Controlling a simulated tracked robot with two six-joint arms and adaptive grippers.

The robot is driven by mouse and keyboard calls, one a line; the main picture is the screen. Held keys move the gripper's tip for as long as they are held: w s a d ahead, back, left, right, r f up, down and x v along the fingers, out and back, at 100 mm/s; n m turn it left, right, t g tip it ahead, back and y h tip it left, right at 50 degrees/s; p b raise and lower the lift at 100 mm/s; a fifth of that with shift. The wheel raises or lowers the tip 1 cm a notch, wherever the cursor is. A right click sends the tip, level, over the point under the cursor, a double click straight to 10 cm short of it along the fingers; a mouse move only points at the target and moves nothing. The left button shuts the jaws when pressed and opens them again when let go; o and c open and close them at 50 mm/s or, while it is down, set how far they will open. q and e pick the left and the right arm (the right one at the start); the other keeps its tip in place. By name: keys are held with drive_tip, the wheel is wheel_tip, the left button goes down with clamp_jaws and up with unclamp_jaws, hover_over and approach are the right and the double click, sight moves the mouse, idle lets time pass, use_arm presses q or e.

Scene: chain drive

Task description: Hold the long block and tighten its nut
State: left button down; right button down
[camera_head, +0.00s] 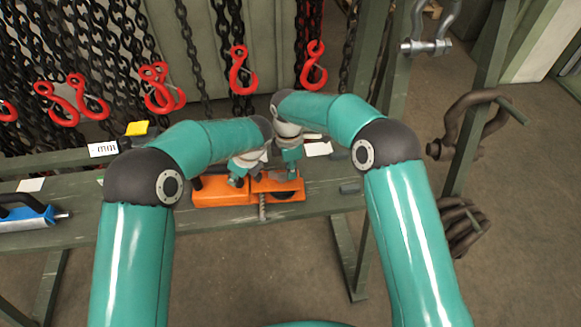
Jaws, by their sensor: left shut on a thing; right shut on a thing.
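The long block, an orange body (225,199), lies lengthwise on the green bench. It has a black grip at its left end, a dark rounded part at its right, and a threaded rod (262,207) pointing toward me. My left gripper (239,180) is at the block's middle, shut on it. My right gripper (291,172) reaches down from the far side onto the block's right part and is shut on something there. The fingertips are small and partly covered, and I cannot make out the nut.
A blue tool (28,217) lies on the bench (330,203) at the left. A small dark block (349,188) lies right of the long block. Red hooks (243,70) and dark chains hang behind. Shackles (470,125) hang at the right.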

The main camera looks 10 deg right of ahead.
drive_tip(key=shift+r+m, duration=0.1)
drive_tip(key=shift+m, duration=0.6)
drive_tip(key=shift+a, duration=0.1)
drive_tip(key=c, duration=1.2)
unclamp_jaws()
drive_tip(key=shift+s, duration=0.15)
drive_tip(key=shift+c, duration=0.2)
drive_tip(key=shift+r, duration=0.1)
use_arm(q)
drive_tip(key=shift+r, duration=0.1)
use_arm(e)
wheel_tip(320, 180, up, 12)
drive_tip(key=shift+w+f, duration=0.2)
drive_tip(key=shift+w, duration=0.1)
drive_tip(key=shift+a, duration=0.1)
use_arm(q)
drive_tip(key=c, duration=0.9)
unclamp_jaws()
